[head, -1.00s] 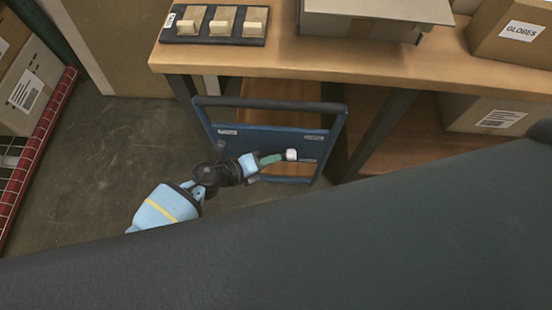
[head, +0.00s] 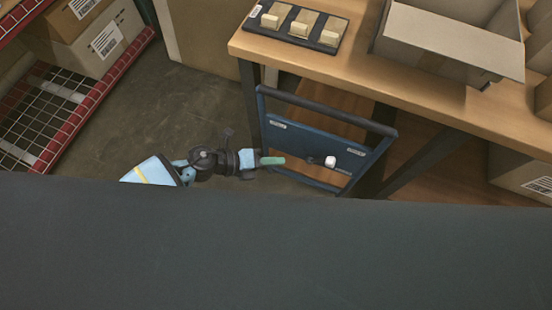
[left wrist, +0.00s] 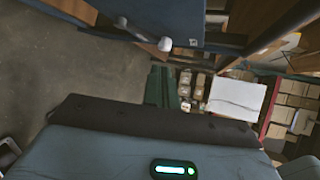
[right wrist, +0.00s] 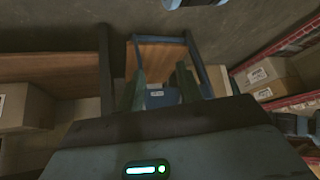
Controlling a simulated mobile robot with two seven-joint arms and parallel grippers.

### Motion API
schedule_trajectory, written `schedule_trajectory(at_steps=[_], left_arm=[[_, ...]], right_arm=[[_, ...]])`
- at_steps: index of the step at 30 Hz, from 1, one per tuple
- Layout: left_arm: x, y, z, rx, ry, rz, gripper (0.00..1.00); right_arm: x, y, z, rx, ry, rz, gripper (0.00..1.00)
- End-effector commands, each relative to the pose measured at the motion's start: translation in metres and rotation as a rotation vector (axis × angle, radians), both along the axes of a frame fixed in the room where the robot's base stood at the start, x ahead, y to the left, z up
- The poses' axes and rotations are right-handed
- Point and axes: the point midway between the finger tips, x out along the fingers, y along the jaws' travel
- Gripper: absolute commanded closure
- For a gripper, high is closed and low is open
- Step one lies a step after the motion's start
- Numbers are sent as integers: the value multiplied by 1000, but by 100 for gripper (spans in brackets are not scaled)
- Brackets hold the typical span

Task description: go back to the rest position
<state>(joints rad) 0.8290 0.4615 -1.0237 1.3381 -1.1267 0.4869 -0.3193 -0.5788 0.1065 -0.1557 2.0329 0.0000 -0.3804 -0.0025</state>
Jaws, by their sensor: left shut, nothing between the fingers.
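My left gripper (head: 272,161) has green fingertips and hangs in front of a blue framed panel (head: 285,131). It is shut and empty, with a gap between its tips and the white knob (head: 330,162). In the left wrist view its fingers (left wrist: 158,86) are together, and the white knob (left wrist: 165,44) shows beyond them. My right gripper is out of the head view. In the right wrist view its two green fingers (right wrist: 160,90) stand apart with nothing held between them.
A wooden bench (head: 345,60) carries a dark tray (head: 333,36) of pale blocks and an open cardboard box (head: 440,40). A red-edged wire shelf (head: 110,88) with cartons stands at the left. Bare floor (head: 180,105) lies between shelf and bench.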

Motion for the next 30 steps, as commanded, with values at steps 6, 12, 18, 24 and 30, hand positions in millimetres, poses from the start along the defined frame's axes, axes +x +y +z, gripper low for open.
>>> schedule_trajectory(at_steps=[6,12,18,24,30], left_arm=[[0,0,0,0,0,0,100],[-2,-2,1,-12,9,10,100],[-22,-18,24,-173,143,168,100],[-45,-17,54,-422,400,472,100],[-70,12,69,-629,670,795,100]], right_arm=[[0,0,0,0,0,0,64],[2,0,1,0,-4,0,64],[9,0,14,0,-22,0,64],[18,-1,33,-1,-49,-1,64],[24,-2,51,-4,-71,2,64]])
